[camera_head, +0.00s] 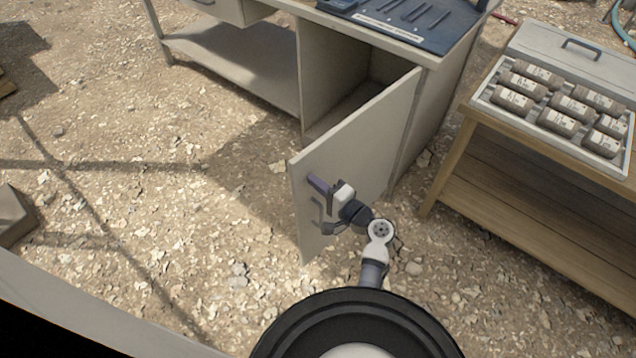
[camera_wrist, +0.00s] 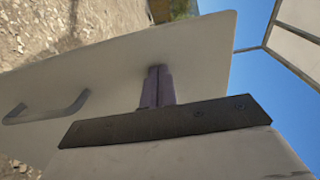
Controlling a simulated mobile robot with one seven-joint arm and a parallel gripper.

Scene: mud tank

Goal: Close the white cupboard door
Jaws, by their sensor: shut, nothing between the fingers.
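The white cupboard door (camera_head: 365,145) stands wide open, swung out from the cupboard (camera_head: 340,65) under the workbench. Its outer face, with a bent bar handle (camera_head: 318,214), is turned toward my arm. My gripper (camera_head: 317,183) is at this face, just above the handle, with its fingers together and nothing between them. In the wrist view the door (camera_wrist: 110,75) fills much of the picture and the handle (camera_wrist: 48,108) is at the left. My shut fingers (camera_wrist: 157,88) point at the door face; whether they touch it I cannot tell.
The workbench top holds a blue mat (camera_head: 415,18) with tools. Open gravel ground (camera_head: 140,200) lies to the left of the door.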

